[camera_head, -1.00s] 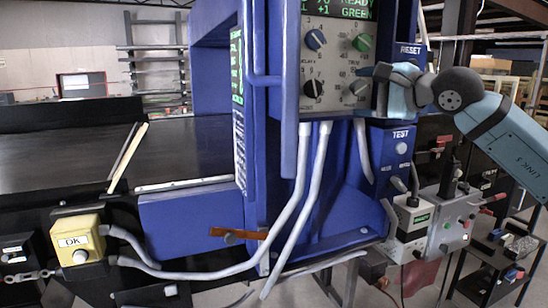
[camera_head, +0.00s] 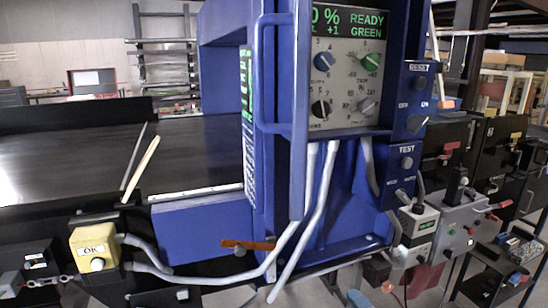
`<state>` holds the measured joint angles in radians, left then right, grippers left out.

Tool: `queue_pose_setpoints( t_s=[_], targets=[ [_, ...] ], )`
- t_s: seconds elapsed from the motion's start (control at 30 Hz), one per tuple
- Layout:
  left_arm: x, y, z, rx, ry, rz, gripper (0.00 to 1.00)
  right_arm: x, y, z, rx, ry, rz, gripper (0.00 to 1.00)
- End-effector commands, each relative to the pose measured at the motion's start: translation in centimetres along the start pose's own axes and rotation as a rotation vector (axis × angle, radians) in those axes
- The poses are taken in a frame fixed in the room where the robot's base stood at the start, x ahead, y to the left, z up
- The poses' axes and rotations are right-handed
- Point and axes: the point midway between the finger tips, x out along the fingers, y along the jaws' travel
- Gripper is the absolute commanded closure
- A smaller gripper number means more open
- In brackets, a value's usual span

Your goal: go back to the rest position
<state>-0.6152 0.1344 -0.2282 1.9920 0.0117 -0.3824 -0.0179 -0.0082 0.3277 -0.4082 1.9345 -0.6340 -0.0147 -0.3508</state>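Neither of my grippers shows clearly. A small pale blue piece (camera_head: 358,298) at the bottom edge may be part of my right arm, but I cannot tell. The blue detector (camera_head: 275,150) stands in the middle, over the dark conveyor belt (camera_head: 190,150). Its control panel (camera_head: 345,80) has several knobs and a display (camera_head: 348,22) in green letters that includes "READY GREEN". The RESET box (camera_head: 412,100) and the TEST box (camera_head: 397,165) are on its right side, with nothing in front of them.
A yellow OK box (camera_head: 95,247) is at the lower left. Grey conduits (camera_head: 310,205) run down the detector's front. A grey switch box (camera_head: 465,225) and dark racks (camera_head: 505,160) stand on the right. A stick (camera_head: 140,168) leans by the belt's near edge.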

Motion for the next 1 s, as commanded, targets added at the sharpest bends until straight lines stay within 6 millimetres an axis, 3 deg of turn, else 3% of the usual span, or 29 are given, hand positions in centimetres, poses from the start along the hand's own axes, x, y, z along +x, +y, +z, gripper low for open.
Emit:
queue_pose_setpoints(
  t_s=[0.1, 0.3, 0.4, 0.5, 0.63, 1.0],
  targets=[
    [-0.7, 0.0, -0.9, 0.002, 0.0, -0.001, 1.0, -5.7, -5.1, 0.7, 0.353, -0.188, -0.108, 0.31],
    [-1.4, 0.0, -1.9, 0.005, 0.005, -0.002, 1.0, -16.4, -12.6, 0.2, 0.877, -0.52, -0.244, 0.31],
    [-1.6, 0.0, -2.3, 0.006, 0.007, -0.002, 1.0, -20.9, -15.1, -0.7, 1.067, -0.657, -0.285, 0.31],
    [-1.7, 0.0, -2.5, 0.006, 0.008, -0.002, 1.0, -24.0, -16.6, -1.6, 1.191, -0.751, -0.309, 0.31],
    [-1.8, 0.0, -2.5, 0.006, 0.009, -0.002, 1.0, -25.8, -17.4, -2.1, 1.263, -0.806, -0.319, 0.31],
    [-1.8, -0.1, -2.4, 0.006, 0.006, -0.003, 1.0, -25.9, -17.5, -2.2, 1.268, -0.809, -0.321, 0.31]
  ],
)
